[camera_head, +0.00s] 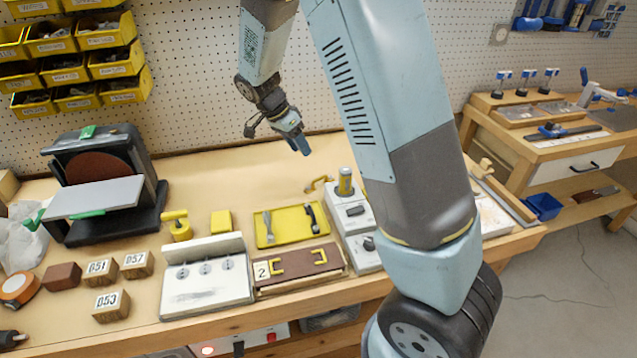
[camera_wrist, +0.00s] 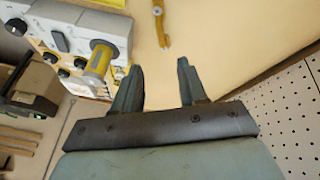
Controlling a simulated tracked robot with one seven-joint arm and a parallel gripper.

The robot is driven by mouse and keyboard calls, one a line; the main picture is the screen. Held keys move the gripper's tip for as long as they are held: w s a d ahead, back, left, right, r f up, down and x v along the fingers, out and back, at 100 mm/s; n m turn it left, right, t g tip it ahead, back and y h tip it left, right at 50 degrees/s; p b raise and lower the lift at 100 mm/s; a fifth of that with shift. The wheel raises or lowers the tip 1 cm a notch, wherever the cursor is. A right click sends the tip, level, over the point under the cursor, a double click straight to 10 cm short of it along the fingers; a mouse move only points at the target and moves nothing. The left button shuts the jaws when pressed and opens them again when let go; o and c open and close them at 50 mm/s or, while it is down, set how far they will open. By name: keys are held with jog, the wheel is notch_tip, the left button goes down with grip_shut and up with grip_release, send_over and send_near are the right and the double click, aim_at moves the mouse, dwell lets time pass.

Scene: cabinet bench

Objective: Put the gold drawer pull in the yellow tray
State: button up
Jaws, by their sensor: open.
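The gold drawer pull (camera_head: 318,184) lies on the bench behind the yellow tray, left of the grey control box. It also shows at the top of the wrist view (camera_wrist: 160,22), beyond the fingertips. My gripper (camera_head: 300,143) is in the air above the back of the bench, apart from the pull. In the wrist view its two fingers (camera_wrist: 160,78) are spread with nothing between them.
A grey box with a gold cylinder (camera_head: 345,181) stands right of the tray. In front is a brown board (camera_head: 296,266) with yellow pulls. A sander (camera_head: 105,185), numbered wooden blocks (camera_head: 111,305) and a yellow block (camera_head: 221,222) stand to the left. A pegboard (camera_head: 190,75) rises behind.

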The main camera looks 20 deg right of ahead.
send_over(320, 178)
jog(key=a, duration=0.3)
jog(key=f, duration=0.7)
jog(key=shift+w+d, duration=0.15)
jog(key=shift+d, duration=0.05)
jog(key=shift+x, duration=2.7)
jog(key=shift+w+d+r, duration=0.1)
jog(key=shift+w, duration=0.1)
jog(key=shift+c, duration=0.4)
grip_shut()
